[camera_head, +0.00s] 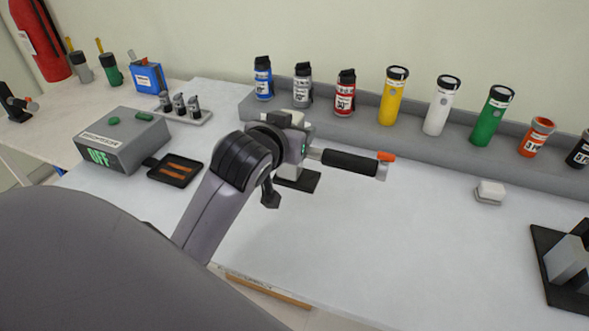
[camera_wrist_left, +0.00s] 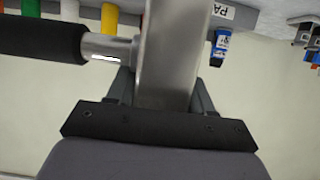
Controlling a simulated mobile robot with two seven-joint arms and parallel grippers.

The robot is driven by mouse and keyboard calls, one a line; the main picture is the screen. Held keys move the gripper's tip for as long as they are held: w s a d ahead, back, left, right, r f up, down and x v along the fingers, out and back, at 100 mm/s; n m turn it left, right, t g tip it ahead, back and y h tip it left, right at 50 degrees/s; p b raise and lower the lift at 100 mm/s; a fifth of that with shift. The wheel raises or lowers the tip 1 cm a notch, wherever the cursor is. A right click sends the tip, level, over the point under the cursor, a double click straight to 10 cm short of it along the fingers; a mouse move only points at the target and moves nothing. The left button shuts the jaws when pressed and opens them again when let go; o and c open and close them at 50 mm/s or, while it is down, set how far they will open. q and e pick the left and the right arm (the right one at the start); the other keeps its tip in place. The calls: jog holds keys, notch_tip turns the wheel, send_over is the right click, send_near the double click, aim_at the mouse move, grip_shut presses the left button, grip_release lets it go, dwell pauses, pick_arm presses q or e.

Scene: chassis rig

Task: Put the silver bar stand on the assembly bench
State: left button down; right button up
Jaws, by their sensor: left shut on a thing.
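My left gripper (camera_head: 296,148) reaches over the white assembly bench (camera_head: 400,250) and is shut on the silver bar stand (camera_head: 290,171). In the left wrist view the flat silver bar (camera_wrist_left: 168,60) stands between my two fingers. A black grip (camera_head: 350,162) on a short silver shaft sticks out to the right, with an orange tip at its end. That grip also shows in the left wrist view (camera_wrist_left: 40,42). A dark base (camera_head: 304,183) shows below my gripper; I cannot tell whether it touches the bench. My right gripper is not in view.
A grey ledge (camera_head: 430,135) along the back holds several bottles and coloured cylinders. A grey OFF box (camera_head: 122,140) and a black tray (camera_head: 176,171) lie at left. A white block (camera_head: 490,192) and a black-based fixture (camera_head: 562,285) are at right. The bench middle is clear.

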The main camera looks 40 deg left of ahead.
aim_at(293, 170)
pick_arm(q)
notch_tip(293, 170, down, 9)
jog(key=shift+f, duration=0.15)
dwell(0.4)
jog(key=shift+f, duration=0.15)
jog(key=shift+c, duration=2.2)
grip_release()
jog(key=shift+f, duration=0.1)
